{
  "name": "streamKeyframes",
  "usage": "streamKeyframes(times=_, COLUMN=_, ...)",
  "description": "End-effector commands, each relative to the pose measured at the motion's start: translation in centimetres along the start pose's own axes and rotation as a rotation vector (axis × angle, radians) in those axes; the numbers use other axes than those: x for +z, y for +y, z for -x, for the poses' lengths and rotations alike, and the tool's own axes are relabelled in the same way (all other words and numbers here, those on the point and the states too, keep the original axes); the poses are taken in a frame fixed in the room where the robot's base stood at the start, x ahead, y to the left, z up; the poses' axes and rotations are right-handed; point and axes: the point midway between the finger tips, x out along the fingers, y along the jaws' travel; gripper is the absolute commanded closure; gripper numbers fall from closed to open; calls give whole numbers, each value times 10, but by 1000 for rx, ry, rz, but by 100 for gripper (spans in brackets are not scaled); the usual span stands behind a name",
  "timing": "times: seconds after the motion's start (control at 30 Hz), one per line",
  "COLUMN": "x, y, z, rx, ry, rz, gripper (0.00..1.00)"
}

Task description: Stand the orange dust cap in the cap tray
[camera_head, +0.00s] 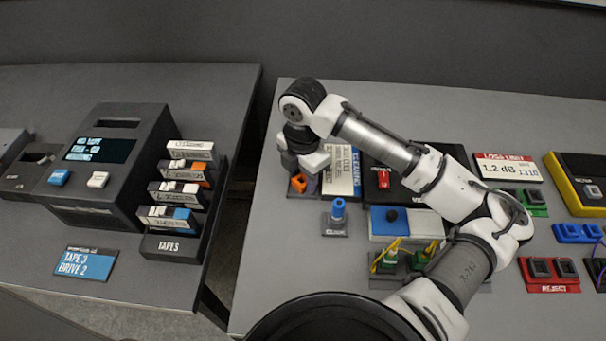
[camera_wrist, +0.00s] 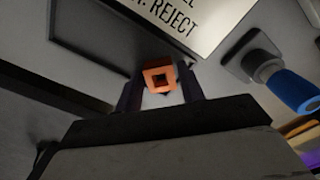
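The orange dust cap (camera_wrist: 160,75) is a small square block with a dark square hole, between the two fingers of my gripper (camera_wrist: 161,88) in the wrist view. The fingers look closed on its sides. In the head view my gripper (camera_head: 303,172) points down near the left edge of the right table, and the orange cap (camera_head: 298,183) shows at its tip. I cannot tell whether the cap touches anything below. A dark-rimmed, shallow rectangle (camera_wrist: 75,88) lies left of the fingers in the wrist view; I cannot tell whether it is the cap tray.
A gap separates the left table (camera_head: 225,100).

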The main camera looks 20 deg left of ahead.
Motion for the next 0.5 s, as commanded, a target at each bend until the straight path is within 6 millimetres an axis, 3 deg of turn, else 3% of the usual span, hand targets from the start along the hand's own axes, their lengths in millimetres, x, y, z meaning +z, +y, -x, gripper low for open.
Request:
streamKeyframes(times=0.17, x=0, y=1, z=25, rx=3, ry=-3, rz=1, gripper=61)
streamKeyframes(times=0.5, x=0, y=1, z=97, rx=2, ry=-2, rz=2, gripper=61)
